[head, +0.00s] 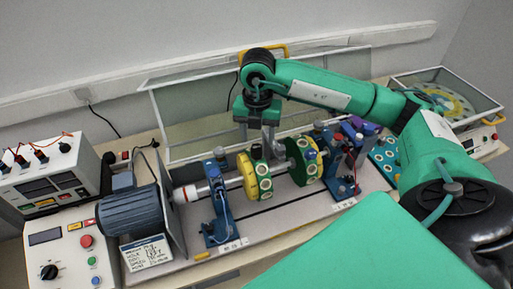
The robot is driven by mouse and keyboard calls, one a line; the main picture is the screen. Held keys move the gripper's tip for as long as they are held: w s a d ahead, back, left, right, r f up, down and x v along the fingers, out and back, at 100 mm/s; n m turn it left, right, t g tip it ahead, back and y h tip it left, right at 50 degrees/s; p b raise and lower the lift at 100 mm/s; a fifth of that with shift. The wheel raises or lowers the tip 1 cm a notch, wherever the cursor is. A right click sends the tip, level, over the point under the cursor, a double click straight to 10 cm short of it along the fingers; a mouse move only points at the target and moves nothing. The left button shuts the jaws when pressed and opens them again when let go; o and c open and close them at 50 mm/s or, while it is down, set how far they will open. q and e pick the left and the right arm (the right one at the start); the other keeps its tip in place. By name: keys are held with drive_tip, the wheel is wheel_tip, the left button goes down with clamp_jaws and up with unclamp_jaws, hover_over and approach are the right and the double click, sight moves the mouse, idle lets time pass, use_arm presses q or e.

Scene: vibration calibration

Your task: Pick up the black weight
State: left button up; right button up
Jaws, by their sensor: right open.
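My right arm comes in from the right, and its gripper (267,146) points down, open, over the shaft between the yellow disc (248,177) and the green disc (300,161). I see nothing held in it. The discs carry several small round pieces on their faces. I cannot make out the black weight for certain; it is too small to tell apart or hidden near the gripper and discs. My left gripper is not in view.
A blue motor (133,211) drives the shaft on the left, beside a blue bearing stand (217,200). A clear guard (195,113) stands behind the rig. A control box (75,250) is at left; a glass-topped case (447,97) is at right.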

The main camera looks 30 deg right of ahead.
sight(256, 148)
drive_tip(key=shift+w+f, duration=0.1)
drive_tip(key=shift+f, duration=0.45)
drive_tip(key=shift+w+f, duration=0.1)
drive_tip(key=shift+f, duration=0.1)
drive_tip(key=shift+f+p, duration=0.45)
drive_tip(key=shift+p, duration=0.25)
wheel_tip(256, 148, down, 3)
drive_tip(key=shift+f+p, duration=0.1)
drive_tip(key=shift+p, duration=0.9)
drive_tip(key=shift+f, duration=0.6)
drive_tip(key=shift+w, duration=0.1)
drive_tip(key=c, duration=1)
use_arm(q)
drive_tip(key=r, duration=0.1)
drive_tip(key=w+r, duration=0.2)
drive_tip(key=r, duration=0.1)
use_arm(e)
drive_tip(key=shift+c, duration=0.3)
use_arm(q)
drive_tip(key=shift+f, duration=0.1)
use_arm(e)
drive_tip(key=shift+r, duration=0.1)
